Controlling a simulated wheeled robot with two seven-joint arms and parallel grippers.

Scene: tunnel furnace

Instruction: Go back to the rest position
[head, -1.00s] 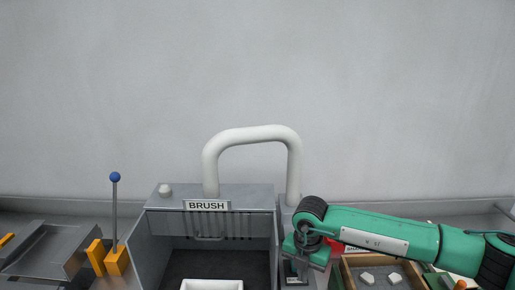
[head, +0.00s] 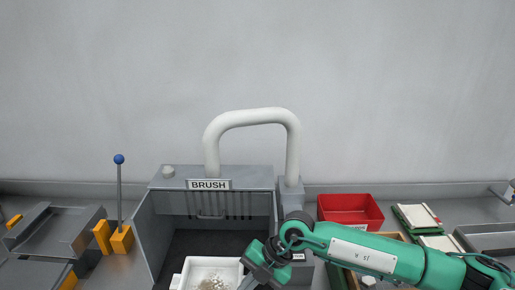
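My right arm comes in from the right, and its green and black wrist is bent over the front right of the brush station (head: 208,184). My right gripper (head: 250,282) points down at the bottom edge of the picture, beside the right end of a white tray (head: 232,264). Its fingertips are cut off or hidden, so I cannot tell whether it is open or holds anything. The white tray has pale crumbs in it and sits at the mouth of the brush station. My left gripper is not in view.
A white pipe (head: 252,116) arches over the station. A lever with a blue knob (head: 118,159) stands left of it, beside a metal tray (head: 55,232). A red bin (head: 350,210) and green-and-white items (head: 416,218) lie at the right, behind my arm. The wall behind is bare.

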